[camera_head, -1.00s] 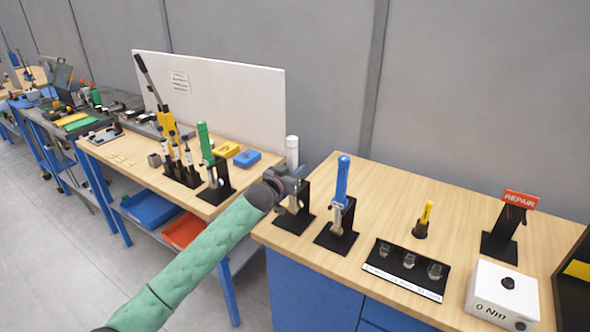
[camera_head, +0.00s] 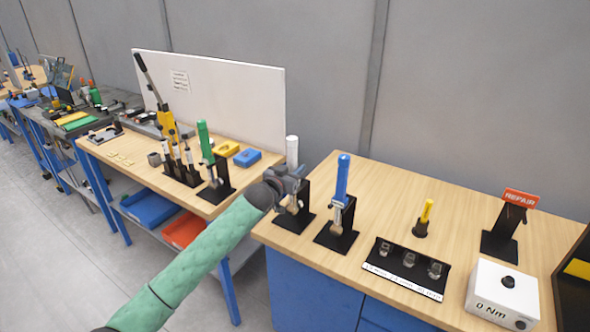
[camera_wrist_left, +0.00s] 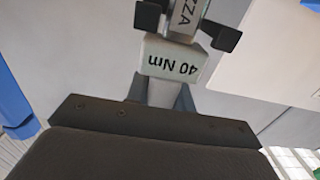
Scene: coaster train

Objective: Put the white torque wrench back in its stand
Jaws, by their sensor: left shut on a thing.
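The white torque wrench (camera_head: 292,150) stands upright at the left end of the right-hand bench. Its black stand (camera_head: 296,220) is at the same place, and the wrench's lower part is in front of or in that stand; my gripper partly hides where they meet. My left gripper (camera_head: 287,184) is shut on the wrench below its white handle. My right gripper is not in view.
A blue torque wrench (camera_head: 342,180) in its black stand is close on the right. A green wrench (camera_head: 205,142) stands on the left bench. A yellow screwdriver (camera_head: 426,212), a black socket tray (camera_head: 375,262) and a white "0 Nm" box (camera_head: 490,290) are further right.

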